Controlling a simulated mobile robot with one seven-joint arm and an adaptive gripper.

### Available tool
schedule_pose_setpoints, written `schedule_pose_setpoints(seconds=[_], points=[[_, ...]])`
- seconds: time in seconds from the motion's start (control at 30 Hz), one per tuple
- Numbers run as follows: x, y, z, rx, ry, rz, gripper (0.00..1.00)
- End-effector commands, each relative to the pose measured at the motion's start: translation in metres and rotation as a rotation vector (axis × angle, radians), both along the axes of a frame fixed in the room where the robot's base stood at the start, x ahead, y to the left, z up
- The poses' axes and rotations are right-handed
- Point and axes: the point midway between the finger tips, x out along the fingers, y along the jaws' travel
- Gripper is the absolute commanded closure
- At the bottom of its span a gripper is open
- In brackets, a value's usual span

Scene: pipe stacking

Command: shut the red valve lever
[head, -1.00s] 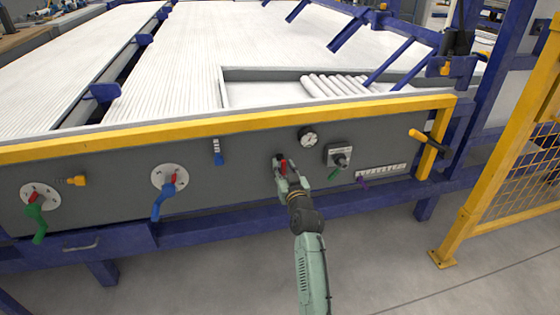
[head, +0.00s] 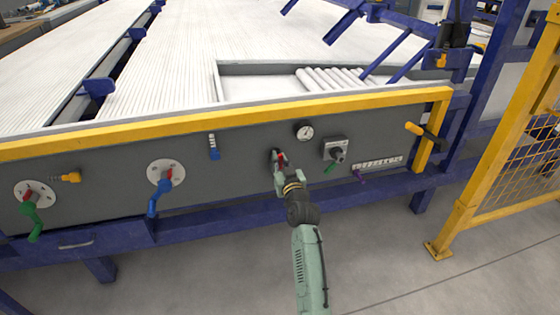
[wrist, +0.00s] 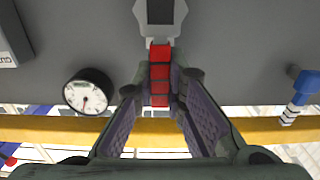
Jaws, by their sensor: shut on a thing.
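The red valve lever (wrist: 160,75) shows in the wrist view between my fingers, with its grey valve body (wrist: 160,14) at the top. In the head view only a small red part of the lever (head: 282,159) shows, beside my fingertips. My gripper (head: 279,158) is at the grey panel, left of and below the round gauge (head: 304,130). It is shut on the red lever, and its fingers (wrist: 160,108) hide the lever's sides in the wrist view.
A small blue-handled valve (head: 214,146), a blue lever (head: 158,193) and a green lever (head: 33,222) are to the left. A yellow rail (head: 230,119) runs above the panel. A yellow handle (head: 414,129) juts out at right.

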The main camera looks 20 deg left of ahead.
Motion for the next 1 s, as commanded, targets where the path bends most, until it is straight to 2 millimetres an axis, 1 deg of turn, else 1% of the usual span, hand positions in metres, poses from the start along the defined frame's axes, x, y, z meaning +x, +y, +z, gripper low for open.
schedule_pose_setpoints(seconds=[0.67, 0.87, 1.0], points=[[0.0008, -0.0009, 0.0002, 0.013, 0.008, 0.000, 1.00], [0.0035, -0.0046, -0.0007, 0.078, 0.052, -0.001, 1.00], [0.0065, -0.0087, -0.0019, 0.160, 0.107, 0.000, 1.00]])
